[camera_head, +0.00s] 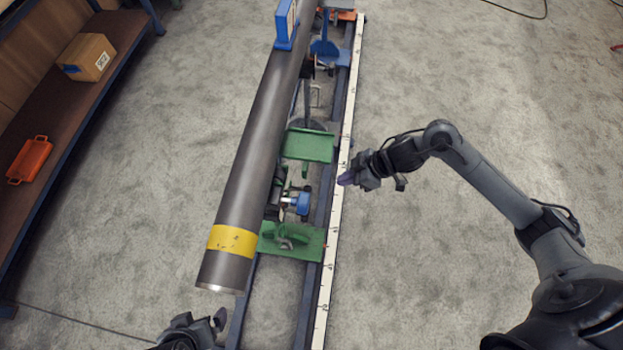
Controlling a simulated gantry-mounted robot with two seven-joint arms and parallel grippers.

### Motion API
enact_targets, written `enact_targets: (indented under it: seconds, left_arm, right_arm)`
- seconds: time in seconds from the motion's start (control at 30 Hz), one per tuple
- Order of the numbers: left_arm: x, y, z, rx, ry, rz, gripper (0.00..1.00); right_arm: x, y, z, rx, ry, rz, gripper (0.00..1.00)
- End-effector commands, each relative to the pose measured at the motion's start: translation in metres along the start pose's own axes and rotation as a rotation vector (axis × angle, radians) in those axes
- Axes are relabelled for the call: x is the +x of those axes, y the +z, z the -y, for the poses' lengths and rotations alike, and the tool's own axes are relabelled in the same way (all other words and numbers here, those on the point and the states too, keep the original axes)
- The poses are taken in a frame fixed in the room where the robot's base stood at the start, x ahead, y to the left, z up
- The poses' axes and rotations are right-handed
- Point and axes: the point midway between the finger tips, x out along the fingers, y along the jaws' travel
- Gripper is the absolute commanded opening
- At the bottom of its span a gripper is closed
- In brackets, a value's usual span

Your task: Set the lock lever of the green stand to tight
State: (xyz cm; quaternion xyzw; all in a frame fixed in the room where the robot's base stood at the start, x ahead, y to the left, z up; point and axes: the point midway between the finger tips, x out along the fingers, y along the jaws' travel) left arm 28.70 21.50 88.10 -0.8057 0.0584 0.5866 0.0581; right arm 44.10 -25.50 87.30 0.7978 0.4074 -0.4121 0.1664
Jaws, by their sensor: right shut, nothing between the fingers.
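The green stand (308,146) sits on the blue rail frame, beside and partly under the long grey pipe (245,170). Its green base plate (300,241) shows lower down, near the pipe's yellow band. A small blue part (302,203) sticks out to the right between the green plates; I cannot tell if it is the lock lever or how it is set. My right gripper (346,180) is shut and empty, over the white scale strip, just right of the stand and apart from the blue part. My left gripper (221,318) is at the bottom, below the pipe's end; its fingers are partly unclear.
A blue clamp (288,25) sits on the pipe at the top. A blue stand (325,47) is farther up the rail. A shelf (65,115) at left holds a cardboard box (88,57) and an orange tray (30,160).

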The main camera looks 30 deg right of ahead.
Motion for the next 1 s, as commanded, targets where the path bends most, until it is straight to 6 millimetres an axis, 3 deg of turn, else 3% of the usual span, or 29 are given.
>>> enact_targets:
  seconds: [0.1,0.33,0.77,1.0]
  left_arm:
    - [-0.006,-0.002,0.0,-0.001,0.0,-0.001,1.0]
    - [-0.007,-0.003,0.002,0.002,-0.003,-0.002,1.0]
    - [-0.006,-0.002,0.004,0.012,-0.012,0.0,1.0]
    - [0.001,0.0,0.004,0.01,-0.011,0.0,1.0]
  right_arm:
    - [-0.023,-0.005,-0.021,-0.016,0.015,0.024,0.0]
    - [-0.035,-0.006,-0.032,-0.022,0.023,0.039,0.0]
    - [-0.031,-0.006,-0.032,-0.022,0.024,0.037,0.0]
    - [-0.003,-0.005,-0.032,-0.021,0.022,0.035,0.0]
